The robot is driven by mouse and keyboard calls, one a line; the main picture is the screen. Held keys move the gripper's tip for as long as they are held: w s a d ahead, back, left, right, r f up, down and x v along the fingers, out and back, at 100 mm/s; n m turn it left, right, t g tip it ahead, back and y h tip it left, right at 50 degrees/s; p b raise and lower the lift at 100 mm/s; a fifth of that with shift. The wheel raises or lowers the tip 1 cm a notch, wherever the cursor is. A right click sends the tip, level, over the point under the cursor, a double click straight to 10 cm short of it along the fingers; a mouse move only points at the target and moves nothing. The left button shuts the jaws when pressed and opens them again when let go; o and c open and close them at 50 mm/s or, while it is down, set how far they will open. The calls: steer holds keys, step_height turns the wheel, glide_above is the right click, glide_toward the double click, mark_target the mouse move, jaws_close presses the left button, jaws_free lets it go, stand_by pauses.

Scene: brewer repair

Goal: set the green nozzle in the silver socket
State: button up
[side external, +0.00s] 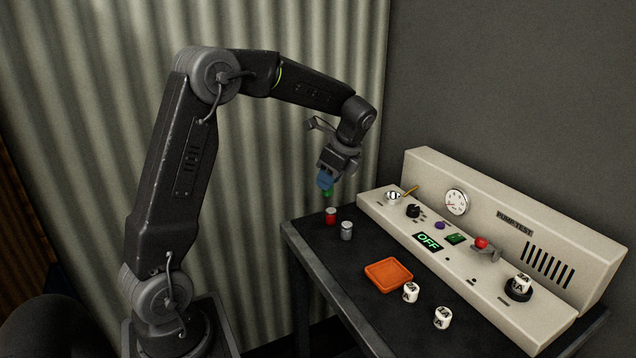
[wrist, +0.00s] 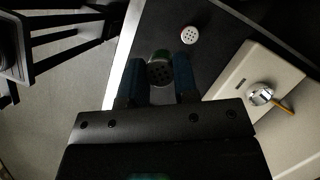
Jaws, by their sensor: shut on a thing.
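My gripper (side external: 325,181), with blue fingers, is shut on the green nozzle (side external: 327,193) and holds it above the far left end of the dark table. In the wrist view, the nozzle (wrist: 160,70) sits between the two fingers, with its grey perforated face toward the camera and a little green showing. The silver socket (side external: 393,198) is at the left end of the cream panel, right of my gripper and apart from it. An orange-yellow lever sticks out beside it. The socket (wrist: 261,95) also shows at the right in the wrist view.
A red nozzle (side external: 331,215) and a silver-grey one (side external: 347,230) stand on the table below my gripper. The cream panel (side external: 520,222) carries knobs, a gauge and a display reading OFF.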

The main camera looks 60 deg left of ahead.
steer(key=w+m+t+h, duration=0.5)
steer(key=w+m+t, duration=0.2)
steer(key=w+m, duration=1.65)
steer(key=shift+s+a+f+m, duration=0.1)
steer(key=shift+s+f+m, duration=0.8)
steer(key=shift+f, duration=0.25)
steer(key=shift+s+f+m, duration=0.85)
steer(key=shift+f, duration=0.3)
steer(key=shift+f, duration=0.45)
steer(key=shift+f, duration=0.3)
steer(key=shift+f, duration=0.45)
stand_by(0.4)
